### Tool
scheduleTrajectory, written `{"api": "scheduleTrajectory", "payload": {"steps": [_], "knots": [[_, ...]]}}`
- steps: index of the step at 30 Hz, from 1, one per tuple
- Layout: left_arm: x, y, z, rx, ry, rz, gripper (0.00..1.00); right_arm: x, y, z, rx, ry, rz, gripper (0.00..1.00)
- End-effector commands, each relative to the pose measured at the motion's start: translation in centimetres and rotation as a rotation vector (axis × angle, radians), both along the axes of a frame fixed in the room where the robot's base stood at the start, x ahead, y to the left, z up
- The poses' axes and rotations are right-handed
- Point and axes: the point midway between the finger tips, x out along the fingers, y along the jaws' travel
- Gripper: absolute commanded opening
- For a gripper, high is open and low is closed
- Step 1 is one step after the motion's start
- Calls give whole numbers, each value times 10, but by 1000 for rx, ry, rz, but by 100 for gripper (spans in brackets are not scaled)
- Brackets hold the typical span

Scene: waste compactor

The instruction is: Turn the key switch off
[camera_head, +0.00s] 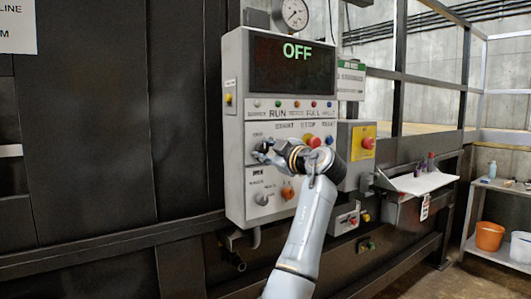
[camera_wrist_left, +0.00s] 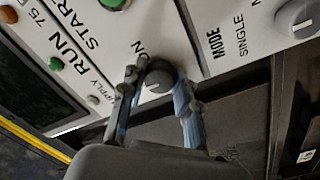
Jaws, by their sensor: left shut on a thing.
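In the head view the gripper mostly hides the switch. The panel's dark display (camera_head: 297,66) reads OFF in green letters. My right gripper is not in view.
The mode knob (camera_head: 262,198) is just below, with an orange button (camera_head: 288,192) beside it. A red emergency button (camera_head: 368,143) on yellow is at the right. A white shelf (camera_head: 420,183) holds small bottles.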

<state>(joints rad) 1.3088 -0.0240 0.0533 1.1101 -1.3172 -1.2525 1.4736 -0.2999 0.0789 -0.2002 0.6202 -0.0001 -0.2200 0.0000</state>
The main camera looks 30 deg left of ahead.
Motion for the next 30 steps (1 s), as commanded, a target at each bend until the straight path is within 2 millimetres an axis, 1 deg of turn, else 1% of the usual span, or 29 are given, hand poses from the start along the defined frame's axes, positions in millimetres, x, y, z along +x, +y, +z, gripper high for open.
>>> {"api": "scheduleTrajectory", "payload": {"steps": [10, 11, 12, 13, 14, 23, 26, 30], "knots": [[0, 0, 0, -2, -4, -2, 0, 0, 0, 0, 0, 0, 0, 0], [0, 0, 0, -2, -4, -2, 37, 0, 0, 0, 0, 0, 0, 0], [0, 0, 0, -2, -4, -2, 45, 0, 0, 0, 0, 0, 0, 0], [0, 0, 0, -2, -4, -2, 51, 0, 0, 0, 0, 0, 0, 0], [0, 0, 0, -2, -4, -2, 54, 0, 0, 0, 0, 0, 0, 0], [0, -1, 0, -1, -3, -1, 54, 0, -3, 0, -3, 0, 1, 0], [-3, -8, 0, 0, -3, -2, 54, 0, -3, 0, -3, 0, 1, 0], [-11, -30, -1, -2, -3, -5, 54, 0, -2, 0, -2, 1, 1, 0]]}}
